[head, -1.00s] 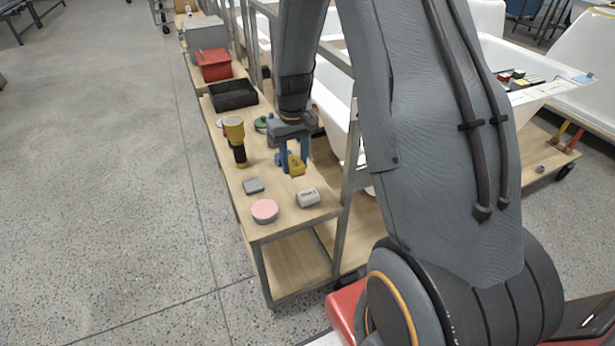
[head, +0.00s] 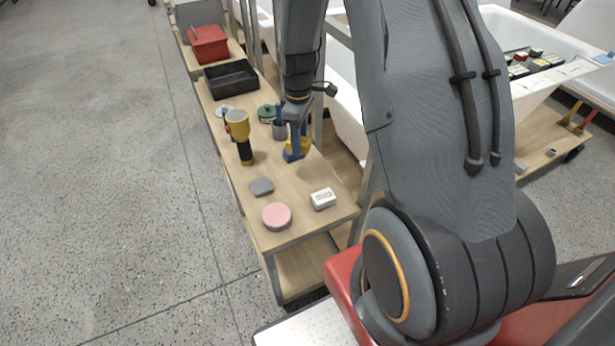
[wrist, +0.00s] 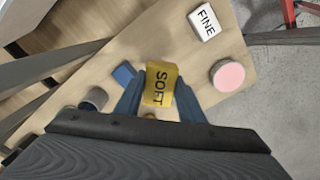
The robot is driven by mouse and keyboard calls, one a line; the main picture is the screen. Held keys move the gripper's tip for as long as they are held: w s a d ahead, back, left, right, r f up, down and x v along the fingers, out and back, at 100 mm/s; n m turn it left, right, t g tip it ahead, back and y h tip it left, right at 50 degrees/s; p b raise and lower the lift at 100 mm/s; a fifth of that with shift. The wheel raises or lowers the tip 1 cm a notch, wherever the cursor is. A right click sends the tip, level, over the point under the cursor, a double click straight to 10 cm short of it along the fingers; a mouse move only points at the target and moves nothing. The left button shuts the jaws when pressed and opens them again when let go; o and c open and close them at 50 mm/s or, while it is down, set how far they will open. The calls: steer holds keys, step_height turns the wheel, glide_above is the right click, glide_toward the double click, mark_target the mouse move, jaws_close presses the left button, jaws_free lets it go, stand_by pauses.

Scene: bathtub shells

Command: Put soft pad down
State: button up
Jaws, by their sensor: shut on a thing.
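The soft pad, a yellow block lettered SOFT (wrist: 160,86), is held between the blue fingers of my gripper (wrist: 160,104) in the wrist view. In the head view the pad (head: 304,145) shows partly behind the fingers of my gripper (head: 296,148), over the wooden bench top (head: 320,175). The gap between pad and bench is hard to judge. A white block lettered FINE (wrist: 204,24) lies apart from it; it also shows in the head view (head: 323,199).
A pink-topped round tub (head: 277,216), a grey block (head: 262,186) and a yellow-black torch (head: 240,135) stand on the bench. A blue block (wrist: 124,73) and grey cup (wrist: 95,98) are close to my gripper. A black tray (head: 231,80) is farther back.

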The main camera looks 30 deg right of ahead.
mark_target(308, 142)
steer(key=n, duration=0.2)
steer(key=s+d+f+n, duration=0.1)
steer(key=n, duration=0.4)
steer(key=f+n, duration=0.1)
steer(key=shift+s+d+n, duration=0.3)
steer(key=shift+s+d, duration=0.1)
steer(key=shift+f+p, duration=1.65)
steer(key=shift+f, duration=3.4)
steer(key=shift+f, duration=0.1)
steer(key=o, duration=1.1)
